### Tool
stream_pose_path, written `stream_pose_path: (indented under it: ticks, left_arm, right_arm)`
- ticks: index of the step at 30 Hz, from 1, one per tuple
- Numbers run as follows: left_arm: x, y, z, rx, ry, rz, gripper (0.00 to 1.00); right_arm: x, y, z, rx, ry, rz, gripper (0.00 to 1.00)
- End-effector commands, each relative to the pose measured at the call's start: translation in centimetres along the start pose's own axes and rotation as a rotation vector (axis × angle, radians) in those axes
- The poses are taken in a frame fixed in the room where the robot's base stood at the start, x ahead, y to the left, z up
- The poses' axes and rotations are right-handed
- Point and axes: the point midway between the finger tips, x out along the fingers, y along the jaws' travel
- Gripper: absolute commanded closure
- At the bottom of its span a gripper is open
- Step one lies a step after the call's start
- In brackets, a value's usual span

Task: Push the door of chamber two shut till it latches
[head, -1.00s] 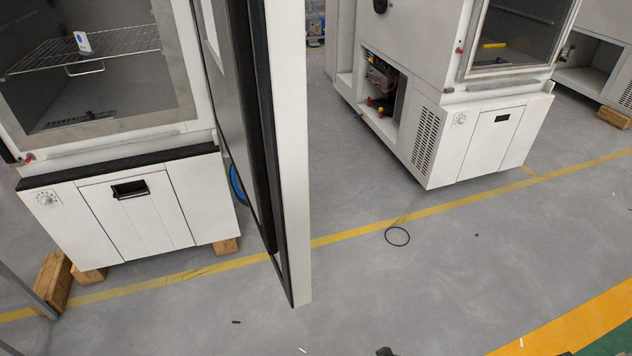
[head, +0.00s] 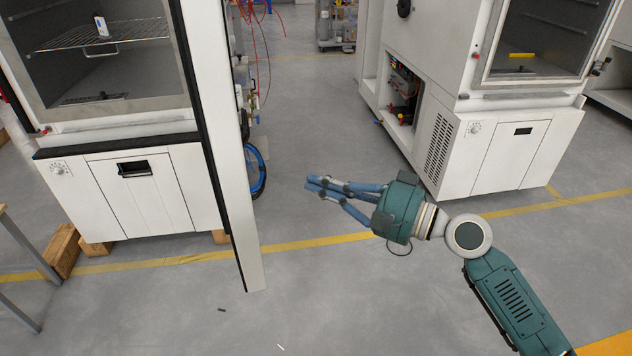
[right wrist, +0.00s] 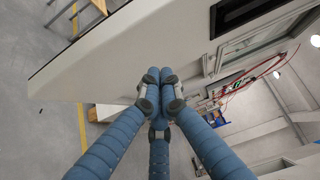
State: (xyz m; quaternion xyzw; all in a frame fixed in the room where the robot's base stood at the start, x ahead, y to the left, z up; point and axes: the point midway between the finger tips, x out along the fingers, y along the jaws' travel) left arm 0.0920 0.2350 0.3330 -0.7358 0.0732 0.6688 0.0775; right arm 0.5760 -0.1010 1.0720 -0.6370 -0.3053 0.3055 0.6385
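A white chamber (head: 125,195) stands at the left with its door (head: 222,150) open; I see no number on it. The door juts toward me, nearly edge-on, with a dark seal along its left side. My right gripper (head: 316,185) is in front of the aisle, to the right of the door, pointing left. Its blue fingers are closed together with nothing visible between them. In the right wrist view the fingertips (right wrist: 161,78) meet in front of the white door (right wrist: 120,62); contact is not clear. My left gripper is not in view.
A wire shelf (head: 105,35) with a small white item is inside the left chamber. Another chamber (head: 500,150) stands at the right. Wooden blocks (head: 62,250) and a table leg are at the lower left. A blue hose coil (head: 257,170) lies behind the door. Front floor is mostly clear.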

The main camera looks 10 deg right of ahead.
Motion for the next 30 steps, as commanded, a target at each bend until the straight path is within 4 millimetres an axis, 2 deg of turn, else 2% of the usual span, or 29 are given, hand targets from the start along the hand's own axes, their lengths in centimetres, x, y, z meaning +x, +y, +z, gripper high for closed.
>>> stream_pose_path:
  ticks: [1,11,12,19,30]
  left_arm:
    - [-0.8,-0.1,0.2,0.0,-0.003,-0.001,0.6]
    - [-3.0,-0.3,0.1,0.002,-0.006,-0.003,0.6]
    - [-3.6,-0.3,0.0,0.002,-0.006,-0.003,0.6]
    - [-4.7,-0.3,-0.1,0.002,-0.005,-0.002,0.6]
    - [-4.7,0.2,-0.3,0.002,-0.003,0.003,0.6]
  right_arm:
    - [1.1,-0.6,0.0,0.002,0.0,-0.004,1.0]
    - [8.1,-0.5,0.0,0.001,0.0,-0.002,1.0]
    - [8.5,-0.5,0.7,0.001,-0.001,0.0,1.0]
    - [10.2,-0.1,2.5,-0.001,0.001,0.001,1.0]
    - [10.5,0.1,2.7,-0.003,0.003,0.001,1.0]
